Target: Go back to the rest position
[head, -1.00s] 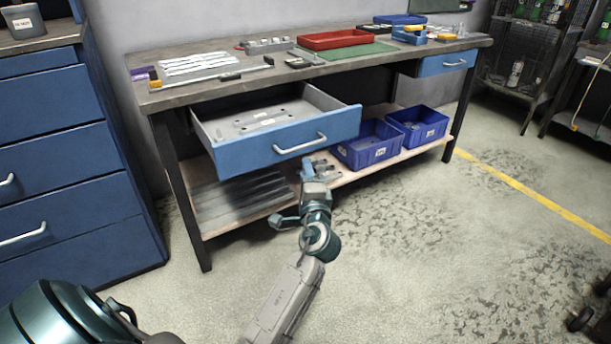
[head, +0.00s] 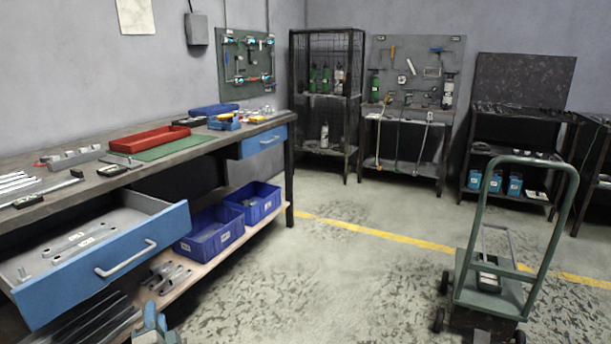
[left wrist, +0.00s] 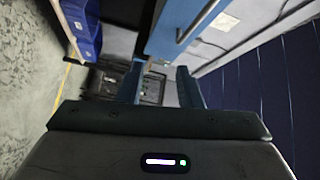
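My left gripper (head: 154,326) shows only in part at the bottom edge of the head view, in front of the workbench's lower shelf. In the left wrist view its two blue fingers (left wrist: 160,86) stand apart with nothing seen between them. The open blue drawer (head: 112,258) is above and left of it in the head view. Flat grey brackets (head: 76,238) lie in that drawer, and more brackets (head: 168,275) lie on the shelf behind the gripper. My right gripper is not in view.
The drawer stands out from the workbench (head: 185,152). Two blue bins (head: 210,232) sit on its lower shelf. A green cart (head: 490,280) stands on the floor at right. Open floor (head: 340,280) lies between, crossed by a yellow line. Racks stand along the back wall.

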